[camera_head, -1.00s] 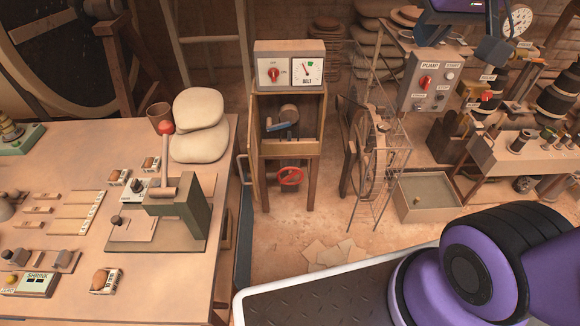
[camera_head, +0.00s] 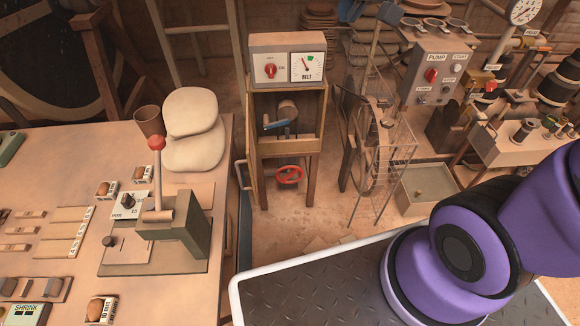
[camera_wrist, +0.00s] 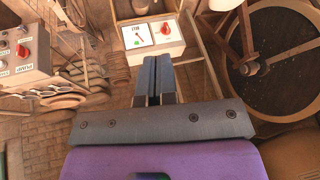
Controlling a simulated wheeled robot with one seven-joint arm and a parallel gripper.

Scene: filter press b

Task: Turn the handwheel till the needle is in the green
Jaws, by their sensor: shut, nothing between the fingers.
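The red handwheel (camera_head: 289,175) sits low on the front of a wooden cabinet, below its open shelf. Above it, a box carries a white dial labelled BELT (camera_head: 307,67). Its needle points up and slightly left, and the small green patch lies to the right of it, so the needle looks outside the green. The dial shows upside down in the wrist view (camera_wrist: 138,36). My gripper (camera_wrist: 155,65) is shut and empty in the wrist view, with the dial box beyond its fingertips. It is away from the handwheel, which I cannot make out in that view.
A red selector knob (camera_head: 270,71) sits beside the dial. A workbench (camera_head: 60,160) with a lever press is on the left, a wire cage (camera_head: 385,160) on the right. The floor before the cabinet is mostly clear.

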